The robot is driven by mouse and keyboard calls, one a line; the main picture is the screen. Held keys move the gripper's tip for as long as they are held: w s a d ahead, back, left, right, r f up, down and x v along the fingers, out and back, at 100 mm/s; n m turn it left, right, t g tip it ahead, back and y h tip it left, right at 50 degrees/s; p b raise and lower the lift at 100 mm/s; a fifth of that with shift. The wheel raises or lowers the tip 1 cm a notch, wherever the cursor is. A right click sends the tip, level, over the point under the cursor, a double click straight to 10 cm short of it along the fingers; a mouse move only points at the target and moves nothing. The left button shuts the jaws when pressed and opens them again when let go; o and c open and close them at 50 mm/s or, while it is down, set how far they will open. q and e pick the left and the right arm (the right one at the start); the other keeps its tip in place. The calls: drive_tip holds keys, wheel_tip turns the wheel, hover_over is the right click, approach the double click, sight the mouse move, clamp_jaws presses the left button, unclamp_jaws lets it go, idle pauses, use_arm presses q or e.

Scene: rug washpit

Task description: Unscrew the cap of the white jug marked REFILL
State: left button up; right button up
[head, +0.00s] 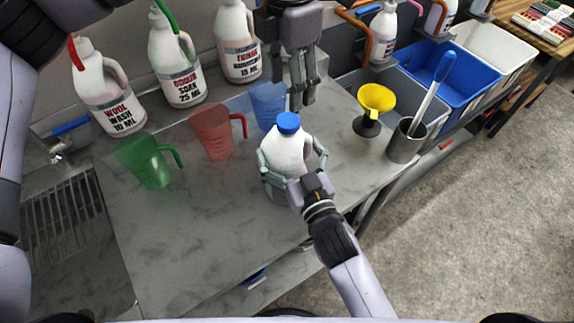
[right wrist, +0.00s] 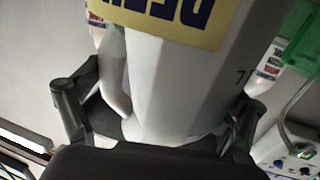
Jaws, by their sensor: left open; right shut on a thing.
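The white jug (head: 287,152) stands upright on the grey counter with its blue cap (head: 288,122) on its neck. Its label faces away in the head view; the right wrist view shows the jug (right wrist: 175,85) close up, with part of a yellow label (right wrist: 165,15) and dark upside-down letters. My right gripper (head: 293,163) is shut around the jug's body, one finger on each side. My left gripper (head: 303,103) is open and empty, fingers pointing down, behind the cap in the picture and apart from it.
Green (head: 146,160), red (head: 213,132) and blue (head: 268,103) measuring cups stand left of and behind the jug. A yellow funnel (head: 375,98) and a grey cup (head: 404,145) with a brush stand right. The front-left counter is clear.

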sight(288, 120)
drive_tip(key=shift+c, duration=1.3)
use_arm(q)
drive_tip(key=shift+m, duration=0.4)
use_arm(e)
drive_tip(key=shift+c, duration=0.8)
use_arm(q)
drive_tip(key=m, duration=0.4)
drive_tip(key=shift+m, duration=0.4)
use_arm(e)
drive_tip(key=c, duration=0.3)
use_arm(q)
drive_tip(key=m, duration=2.5)
drive_tip(key=shift+f+m, duration=0.4)
drive_tip(key=shift+m, duration=0.1)
wheel_tip(288, 120, down, 7)
drive_tip(key=shift+f, duration=0.15)
drive_tip(key=shift+c, duration=0.4)
